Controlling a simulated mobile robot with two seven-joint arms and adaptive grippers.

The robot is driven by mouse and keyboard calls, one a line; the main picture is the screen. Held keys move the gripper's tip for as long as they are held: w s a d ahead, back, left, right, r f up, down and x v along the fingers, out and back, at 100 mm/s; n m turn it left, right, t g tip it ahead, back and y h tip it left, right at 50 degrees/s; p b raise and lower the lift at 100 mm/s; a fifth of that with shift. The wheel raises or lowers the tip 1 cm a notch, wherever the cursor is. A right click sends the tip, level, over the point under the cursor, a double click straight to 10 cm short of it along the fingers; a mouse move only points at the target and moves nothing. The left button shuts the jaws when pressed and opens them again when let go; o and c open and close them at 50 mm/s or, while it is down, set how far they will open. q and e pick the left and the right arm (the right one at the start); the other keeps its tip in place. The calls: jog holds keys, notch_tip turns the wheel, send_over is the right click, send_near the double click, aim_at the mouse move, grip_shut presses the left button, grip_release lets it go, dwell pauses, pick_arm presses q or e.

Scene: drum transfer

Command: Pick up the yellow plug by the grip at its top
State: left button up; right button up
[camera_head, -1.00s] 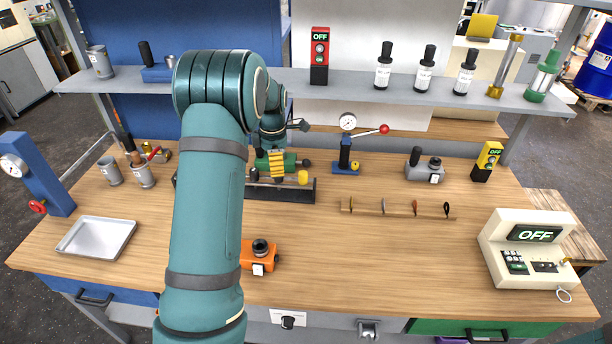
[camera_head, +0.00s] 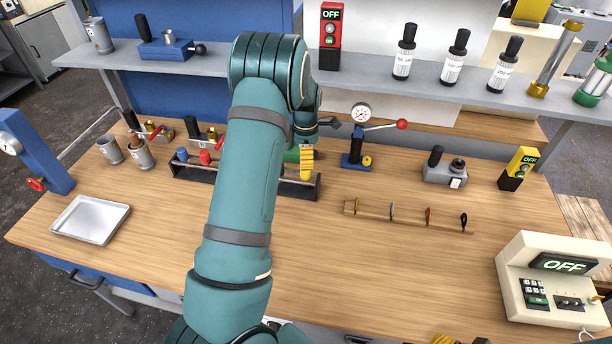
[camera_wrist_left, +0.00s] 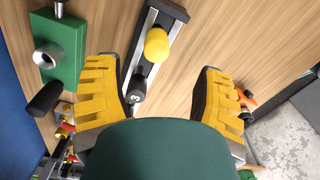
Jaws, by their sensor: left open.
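The yellow plug (camera_wrist_left: 157,45) stands in the dark plug rack (camera_wrist_left: 166,12), its rounded top facing the left wrist camera. In the head view it shows in part at the rack's right end (camera_head: 306,175), just below my left gripper (camera_head: 306,157). My left gripper (camera_wrist_left: 157,72) is open and empty, one yellow ribbed finger on each side of the wrist picture. The plug lies ahead of the gap between the fingers, apart from both. A ribbed yellow part at the bottom edge of the head view looks like my right gripper (camera_head: 443,339), mostly cut off.
A green block (camera_wrist_left: 62,45) with a dark handle is close to the left finger. A dark grey plug (camera_wrist_left: 136,88) stands in the rack beside the yellow one. The blue gauge press (camera_head: 356,150) is right of the rack. The bench's front middle is clear.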

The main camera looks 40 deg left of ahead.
aim_at(305, 177)
pick_arm(q)
jog(key=shift+s+f, duration=0.1)
jog(key=shift+f, duration=0.6)
jog(key=f, duration=0.5)
jog(key=shift+w+a, duration=0.15)
jog(key=shift+w, duration=0.1)
grip_shut()
